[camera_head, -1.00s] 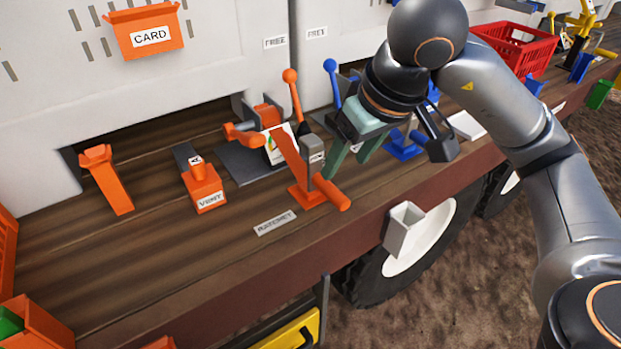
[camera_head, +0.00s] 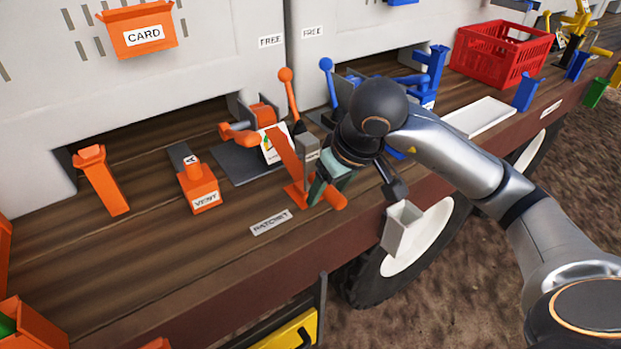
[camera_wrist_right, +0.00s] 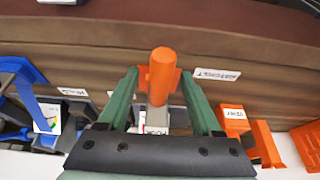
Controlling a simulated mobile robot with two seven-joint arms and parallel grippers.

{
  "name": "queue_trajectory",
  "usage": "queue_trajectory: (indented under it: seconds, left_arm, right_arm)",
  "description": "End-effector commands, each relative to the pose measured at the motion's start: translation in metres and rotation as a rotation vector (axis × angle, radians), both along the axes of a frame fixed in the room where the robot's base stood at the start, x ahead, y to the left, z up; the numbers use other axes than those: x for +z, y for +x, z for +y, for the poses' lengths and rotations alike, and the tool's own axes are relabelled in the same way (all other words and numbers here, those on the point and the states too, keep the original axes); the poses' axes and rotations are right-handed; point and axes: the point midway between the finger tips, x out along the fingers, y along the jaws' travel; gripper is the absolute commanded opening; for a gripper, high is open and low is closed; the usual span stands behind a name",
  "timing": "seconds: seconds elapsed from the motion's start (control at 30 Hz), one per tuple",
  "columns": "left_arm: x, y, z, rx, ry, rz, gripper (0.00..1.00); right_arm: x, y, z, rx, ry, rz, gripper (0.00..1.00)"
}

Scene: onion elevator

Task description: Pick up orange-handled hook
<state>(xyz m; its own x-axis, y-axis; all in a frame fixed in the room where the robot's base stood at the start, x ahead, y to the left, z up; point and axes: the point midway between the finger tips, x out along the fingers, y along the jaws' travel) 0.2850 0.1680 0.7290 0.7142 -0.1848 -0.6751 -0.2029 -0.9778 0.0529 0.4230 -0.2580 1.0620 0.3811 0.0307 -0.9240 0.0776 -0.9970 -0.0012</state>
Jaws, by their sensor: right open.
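In the right wrist view the orange handle (camera_wrist_right: 162,72) is upright between the two green fingers. My right gripper (camera_head: 318,190) is open, with its fingers around or just above the handle; contact cannot be told. My arm hides part of the tool in the head view. My left gripper is out of view.
An orange lever (camera_head: 290,95) stands close behind. The "VENT" block (camera_head: 204,195) and an orange bracket (camera_head: 103,182) are to the left. A grey square tube (camera_head: 402,228) sticks out at the deck's front. A red crate (camera_head: 490,60) is at the back right.

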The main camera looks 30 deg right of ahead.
Motion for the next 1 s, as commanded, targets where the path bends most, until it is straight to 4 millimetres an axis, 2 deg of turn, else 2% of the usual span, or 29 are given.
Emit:
queue_trajectory:
  seconds: [0.1,0.33,0.9,0.93,1.0]
  left_arm:
    - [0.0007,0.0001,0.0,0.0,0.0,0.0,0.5]
    - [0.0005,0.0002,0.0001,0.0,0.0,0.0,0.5]
    - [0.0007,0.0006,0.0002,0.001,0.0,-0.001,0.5]
    - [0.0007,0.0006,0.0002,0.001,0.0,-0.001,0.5]
    - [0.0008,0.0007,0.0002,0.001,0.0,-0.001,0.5]
  right_arm:
    - [-0.0084,0.0029,0.0005,0.001,-0.001,0.002,0.66]
    - [-0.0092,0.0038,0.0005,0.001,0.0,-0.001,0.66]
    - [-0.009,0.0036,0.0004,0.001,-0.001,-0.001,0.03]
    - [-0.009,0.0036,0.0004,0.001,-0.001,-0.001,0.0]
    - [-0.0089,0.0036,0.0004,0.001,-0.001,-0.001,0.0]
